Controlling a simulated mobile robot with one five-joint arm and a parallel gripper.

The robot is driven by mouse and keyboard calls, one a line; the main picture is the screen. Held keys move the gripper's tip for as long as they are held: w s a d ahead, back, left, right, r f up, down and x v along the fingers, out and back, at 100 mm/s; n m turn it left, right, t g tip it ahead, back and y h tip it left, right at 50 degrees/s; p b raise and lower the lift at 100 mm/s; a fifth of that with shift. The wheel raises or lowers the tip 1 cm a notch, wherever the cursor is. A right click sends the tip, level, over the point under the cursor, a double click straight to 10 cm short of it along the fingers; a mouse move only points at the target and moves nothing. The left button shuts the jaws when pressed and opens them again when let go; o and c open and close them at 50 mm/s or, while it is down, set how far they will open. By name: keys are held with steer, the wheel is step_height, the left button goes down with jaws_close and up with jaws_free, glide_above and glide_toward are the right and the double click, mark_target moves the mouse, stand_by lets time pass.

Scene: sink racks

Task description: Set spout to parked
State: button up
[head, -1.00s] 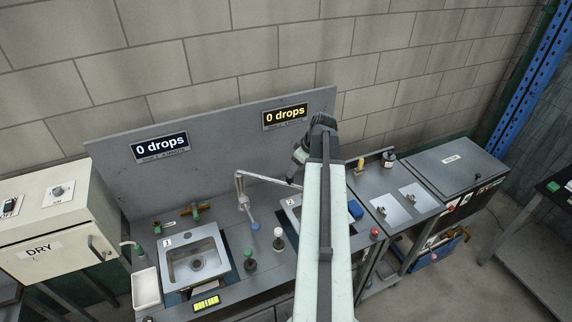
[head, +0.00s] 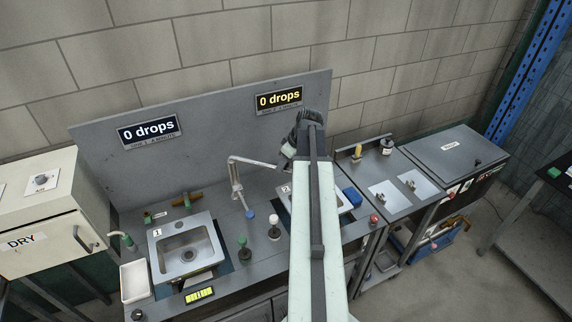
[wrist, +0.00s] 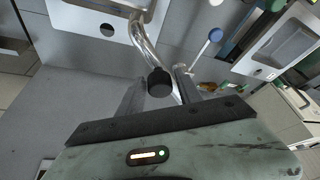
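The spout (head: 252,161) is a slim metal pipe on an upright post between the two sinks. In the head view its arm reaches right toward sink 2, and its end is hidden behind my gripper. In the wrist view the spout (wrist: 146,43) is a bent chrome pipe with a black tip (wrist: 159,82). My gripper (wrist: 160,86) is open, with one finger on either side of the spout near the tip. I cannot tell whether either finger touches it. In the head view my arm hides the fingers and part of sink 2 (head: 283,190).
Sink 1 (head: 160,238) is at the left. A blue-knobbed lever (head: 250,214), a green knob (head: 243,241) and a white knob (head: 274,219) stand between the sinks. A grey backboard (head: 218,125) with two "0 drops" signs rises behind. A white tray (head: 134,281) lies front left.

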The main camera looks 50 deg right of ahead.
jaws_close()
stand_by(1.2)
